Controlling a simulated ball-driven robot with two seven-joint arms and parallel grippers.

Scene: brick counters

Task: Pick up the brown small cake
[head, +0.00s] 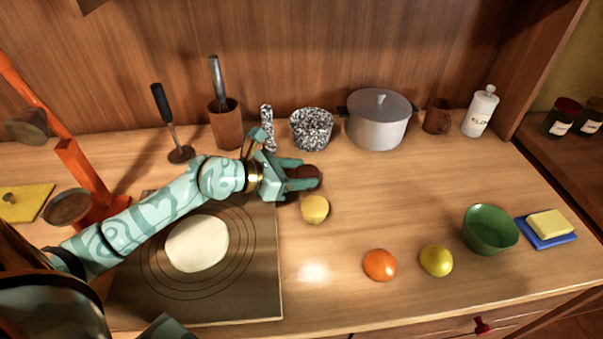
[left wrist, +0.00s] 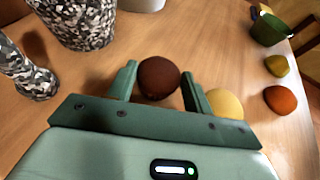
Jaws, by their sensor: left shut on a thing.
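The brown small cake (left wrist: 158,77) is round and dark, and sits between the two fingers of my left gripper (left wrist: 160,85) in the left wrist view. In the head view the left gripper (head: 303,177) reaches in from the left and is shut on the cake (head: 308,172), which is partly hidden by the fingers. I cannot tell whether the cake touches the counter. A yellow small cake (head: 314,209) lies just in front of the gripper; in the left wrist view it (left wrist: 226,104) is partly behind the right finger. My right gripper is not identifiable in view.
A speckled bowl (head: 312,129) and a grey pot (head: 379,122) stand behind the gripper. An orange fruit (head: 380,265), a yellow fruit (head: 436,261) and a green bowl (head: 490,230) are at the right. Dough (head: 197,243) lies on a mat under my left arm. The counter's right middle is clear.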

